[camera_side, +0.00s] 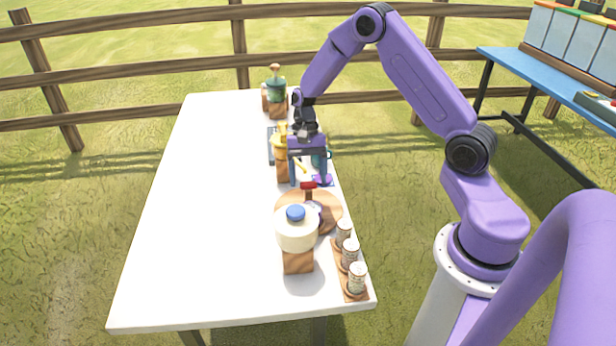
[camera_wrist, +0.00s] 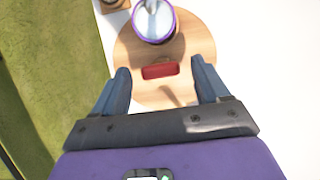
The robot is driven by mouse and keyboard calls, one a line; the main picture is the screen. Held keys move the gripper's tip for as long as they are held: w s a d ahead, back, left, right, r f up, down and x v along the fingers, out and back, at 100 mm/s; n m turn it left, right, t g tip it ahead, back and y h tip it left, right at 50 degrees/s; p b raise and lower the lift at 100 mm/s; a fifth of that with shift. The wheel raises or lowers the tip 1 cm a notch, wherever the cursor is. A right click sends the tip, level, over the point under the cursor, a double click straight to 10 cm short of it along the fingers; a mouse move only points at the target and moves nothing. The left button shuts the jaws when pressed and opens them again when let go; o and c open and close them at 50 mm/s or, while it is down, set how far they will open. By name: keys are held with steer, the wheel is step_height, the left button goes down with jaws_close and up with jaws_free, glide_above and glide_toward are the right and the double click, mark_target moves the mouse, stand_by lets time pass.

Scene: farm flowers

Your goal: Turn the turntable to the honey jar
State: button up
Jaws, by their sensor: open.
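The turntable (camera_side: 331,213) is a round wooden disc near the table's right edge. A red block (camera_side: 308,185) stands out at its far side. The wrist view shows the disc (camera_wrist: 190,42), the red block (camera_wrist: 160,70) and a purple-rimmed round container (camera_wrist: 153,18) on the disc. My gripper (camera_side: 308,183) is open above the disc's far side. In the wrist view its fingers (camera_wrist: 160,82) lie on either side of the red block, with gaps; their height over it is unclear. I cannot tell which vessel is the honey jar. A cream vessel with a blue cap (camera_side: 296,236) partly hides the disc.
A rack of small jars (camera_side: 350,258) stands at the near right edge. A yellow vessel (camera_side: 281,143) and a green-topped vessel (camera_side: 276,90) stand farther back. The left half of the white table (camera_side: 190,220) is clear.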

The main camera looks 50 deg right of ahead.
steer(key=shift+s+a+f, duration=0.1)
steer(key=shift+f, duration=0.2)
jaws_close()
